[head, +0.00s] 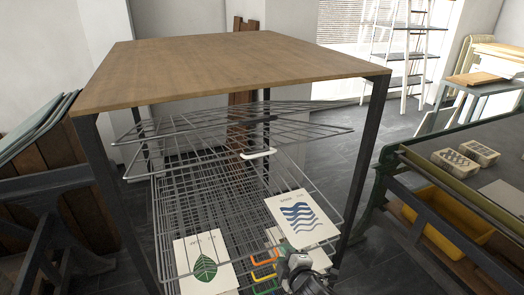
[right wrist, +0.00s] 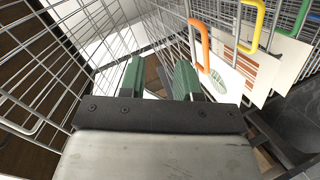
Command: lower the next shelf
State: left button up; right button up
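The drying rack's wire shelves hang under a wooden top (head: 220,65). Upper shelves (head: 190,130) are tilted up, one with a white handle (head: 258,154). Lower down, a blue-wave print (head: 300,216) and a green-leaf print (head: 204,264) lie on wire shelves. Coloured handles show at the front: an orange handle (right wrist: 198,45), a yellow handle (right wrist: 258,22) and a green handle (right wrist: 298,20) in the right wrist view. My right gripper (head: 302,268) is beside these handles; in the wrist view its green fingers (right wrist: 158,78) are apart with nothing between them. My left gripper is out of view.
A dark-framed press table (head: 460,165) with a yellow bin (head: 445,220) stands at right. A dark wooden rack (head: 55,195) is close at left. A white ladder (head: 400,50) stands behind. Dark legs (head: 362,160) flank the shelves.

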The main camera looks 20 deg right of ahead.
notch_tip(320, 180, up, 16)
jog(key=w+a+r+n+t, duration=0.1)
jog(key=a+n+t, duration=0.1)
jog(key=n+t, duration=0.15)
jog(key=n+t+y, duration=0.1)
jog(key=t, duration=0.2)
send_near(263, 154)
jog(key=p+x, duration=0.2)
jog(key=x, duration=0.8)
jog(key=shift+w+f+p, duration=0.15)
jog(key=shift+w+p, duration=0.05)
jog(key=shift+p, duration=0.1)
jog(key=shift+y, duration=0.3)
grip_shut()
